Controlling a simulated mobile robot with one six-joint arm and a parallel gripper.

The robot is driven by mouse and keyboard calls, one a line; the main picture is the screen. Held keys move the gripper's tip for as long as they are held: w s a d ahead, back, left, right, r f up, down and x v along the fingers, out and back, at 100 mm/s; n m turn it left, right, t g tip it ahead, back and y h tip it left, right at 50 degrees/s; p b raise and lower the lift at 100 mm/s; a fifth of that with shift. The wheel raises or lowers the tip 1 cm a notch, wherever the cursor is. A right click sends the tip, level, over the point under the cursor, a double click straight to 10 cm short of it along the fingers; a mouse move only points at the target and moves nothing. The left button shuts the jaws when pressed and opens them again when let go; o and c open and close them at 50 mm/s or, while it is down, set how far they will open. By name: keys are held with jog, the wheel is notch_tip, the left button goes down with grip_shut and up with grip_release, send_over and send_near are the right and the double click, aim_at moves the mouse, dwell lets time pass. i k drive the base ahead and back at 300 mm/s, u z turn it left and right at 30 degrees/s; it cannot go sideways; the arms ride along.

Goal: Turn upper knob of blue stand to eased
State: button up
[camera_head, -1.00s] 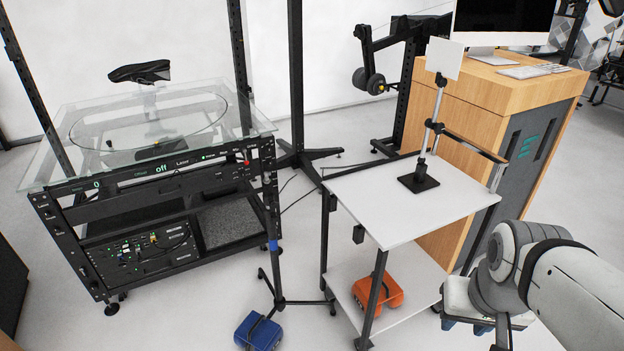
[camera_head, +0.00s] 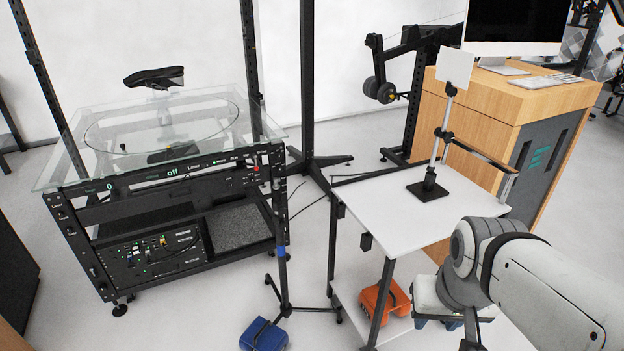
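A slim black stand (camera_head: 282,280) with a blue band (camera_head: 281,252) on its pole stands at the front right corner of the turntable rack. Its spread feet are on the floor beside a blue case (camera_head: 263,335). My gripper (camera_head: 471,332) is only partly in view at the bottom right, below my wrist. It is right of the stand and well apart from it. Its fingertips are cut off or hidden, so its opening does not show.
The rack carries a glass turntable top (camera_head: 215,115) with a dark shoe-like object (camera_head: 154,76). A white two-level table (camera_head: 385,210) stands between the stand and my arm, with an orange case (camera_head: 385,298) on its lower shelf. Floor at the front left is clear.

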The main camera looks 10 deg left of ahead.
aim_at(283, 213)
jog(key=i, duration=0.95)
jog(key=u, duration=0.05)
